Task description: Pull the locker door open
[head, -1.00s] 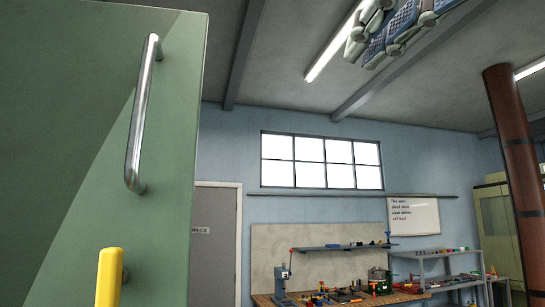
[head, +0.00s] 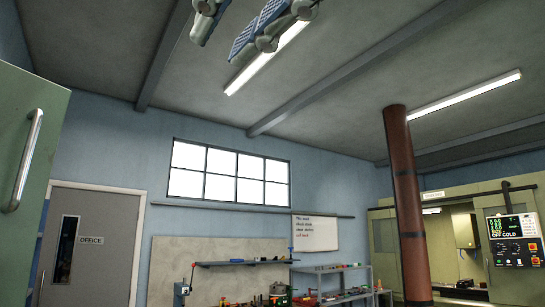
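The green locker door (head: 40,100) shows only in part at the left edge of the head view. It has a vertical chrome bar handle (head: 25,160). Most of the locker is cut off by the frame, and I cannot tell whether the door stands ajar. My gripper (head: 219,45) hangs at the top of the view, partly cut off, with blue textured finger pads. Its fingers look spread, with a gap between them and nothing held. It is up and to the right of the handle, well apart from it.
A grey office door (head: 92,250) is behind the locker. A workbench with a pegboard (head: 220,285), a shelf rack (head: 325,270) and a whiteboard (head: 316,231) line the back wall. A brown pillar (head: 404,190) and a machine with a control panel (head: 513,240) stand at the right.

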